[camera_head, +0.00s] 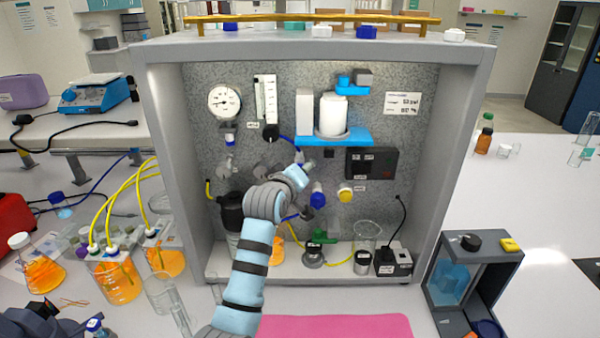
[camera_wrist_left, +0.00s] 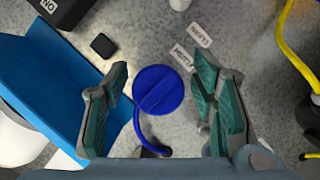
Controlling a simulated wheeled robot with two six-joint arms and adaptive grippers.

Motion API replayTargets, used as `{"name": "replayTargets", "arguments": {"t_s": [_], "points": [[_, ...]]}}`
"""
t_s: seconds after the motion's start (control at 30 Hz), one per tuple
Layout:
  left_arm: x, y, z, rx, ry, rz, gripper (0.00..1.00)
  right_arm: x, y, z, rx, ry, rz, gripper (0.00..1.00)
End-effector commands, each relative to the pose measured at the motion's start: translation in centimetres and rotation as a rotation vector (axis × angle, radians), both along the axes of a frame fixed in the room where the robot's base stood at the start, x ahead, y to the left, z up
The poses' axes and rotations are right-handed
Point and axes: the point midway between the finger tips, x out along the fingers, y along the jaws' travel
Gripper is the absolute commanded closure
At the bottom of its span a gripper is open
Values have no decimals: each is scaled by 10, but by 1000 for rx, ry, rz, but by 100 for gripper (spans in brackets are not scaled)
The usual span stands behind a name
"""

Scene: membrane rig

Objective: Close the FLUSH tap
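The blue round tap (camera_wrist_left: 158,90) with a raised ridge across it fills the middle of the left wrist view. Its ridge runs diagonally. One of the small labels (camera_wrist_left: 183,57) beside it seems to read FLUSH. In the head view a blue tap (camera_head: 317,196) is on the rig's back panel, left of a yellow one. My left gripper (camera_wrist_left: 162,108) is open, its green-padded fingers apart on either side of the blue tap, with visible gaps. In the head view the left gripper (camera_head: 303,168) is partly hidden by my arm. My right gripper is not in view.
A blue shelf (camera_head: 350,137) with a white vessel is above the taps, and a black box (camera_head: 372,163) is to the right. A yellow tap (camera_head: 345,192) sits close by. Glassware, including a clear beaker (camera_head: 367,236), stands on the rig floor. Yellow and blue tubes cross the panel.

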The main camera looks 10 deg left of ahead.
Motion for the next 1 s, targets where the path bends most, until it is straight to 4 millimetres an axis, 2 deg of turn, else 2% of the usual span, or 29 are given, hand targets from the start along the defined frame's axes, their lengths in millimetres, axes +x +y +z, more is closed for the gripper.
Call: {"name": "replayTargets", "arguments": {"t_s": [0.23,0.33,0.47,0.6,0.7,0.83,1.0], "points": [[-1,0,2,-1,-3,0,47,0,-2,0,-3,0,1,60],[-9,1,4,-1,-4,0,47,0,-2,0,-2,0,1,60],[-37,3,12,-2,-6,1,47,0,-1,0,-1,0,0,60],[-76,6,23,-2,-4,1,47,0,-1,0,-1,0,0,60],[-98,8,29,-4,-4,0,47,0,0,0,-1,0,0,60],[-113,10,33,-1,-2,0,47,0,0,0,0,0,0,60],[-115,10,33,0,0,0,47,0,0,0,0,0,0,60]]}}
